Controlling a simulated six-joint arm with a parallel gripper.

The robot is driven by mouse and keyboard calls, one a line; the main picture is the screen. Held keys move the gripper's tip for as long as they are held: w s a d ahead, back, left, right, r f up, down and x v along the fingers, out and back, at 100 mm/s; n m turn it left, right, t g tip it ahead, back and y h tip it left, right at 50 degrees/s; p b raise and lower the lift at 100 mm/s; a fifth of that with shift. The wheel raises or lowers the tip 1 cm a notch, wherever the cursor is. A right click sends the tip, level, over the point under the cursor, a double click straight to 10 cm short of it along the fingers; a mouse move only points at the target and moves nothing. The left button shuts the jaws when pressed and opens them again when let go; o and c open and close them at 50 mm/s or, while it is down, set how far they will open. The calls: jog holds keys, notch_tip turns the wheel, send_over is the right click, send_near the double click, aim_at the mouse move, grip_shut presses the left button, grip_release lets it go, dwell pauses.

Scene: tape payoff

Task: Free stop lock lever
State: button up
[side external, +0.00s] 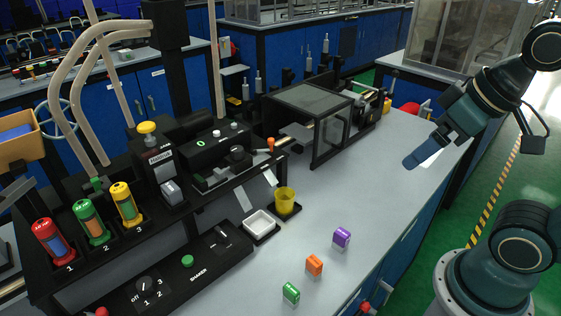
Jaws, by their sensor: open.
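I cannot tell for certain which part is the stop lock lever. A small orange-tipped part (270,144) stands at the right end of the black machine (215,150). A small switch or lever (222,236) sits on the low black front panel (180,265), near a green button (187,261). My gripper (415,160) hangs in the air at the right, above the right end of the bench and well apart from both. Its blue fingers point down and left. It is open, and I see nothing held. The gap between the fingers is hard to make out.
Purple (341,237), orange (314,265) and green (291,293) blocks lie on the grey bench (380,185). A white tray (260,223) and yellow cup (285,200) stand behind them. A clear-sided enclosure (325,125) rises mid-bench. Bare bench lies right of it.

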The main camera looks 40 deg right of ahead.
jog(key=shift+w+r, duration=0.15)
jog(key=c, duration=0.7)
jog(key=shift+w+r, duration=0.35)
jog(key=shift+w, duration=0.25)
jog(key=c, duration=0.7)
jog(key=shift+m+g, duration=0.3)
jog(key=w+r, duration=0.1)
jog(key=w, duration=0.2)
jog(key=w+r, duration=0.1)
jog(key=w, duration=0.2)
jog(key=w+r, duration=0.1)
jog(key=w, duration=0.2)
jog(key=shift+w+r, duration=0.2)
jog(key=shift+r, duration=0.05)
grip_shut()
jog(key=w+a+f, duration=0.1)
jog(key=w+f, duration=0.2)
jog(key=w, duration=1)
jog(key=w+a+f+m+g, duration=0.1)
jog(key=w+f, duration=0.3)
jog(key=w, duration=1)
jog(key=shift+m+h, duration=0.3)
jog(key=shift+h, duration=0.1)
jog(key=shift+s, duration=0.1)
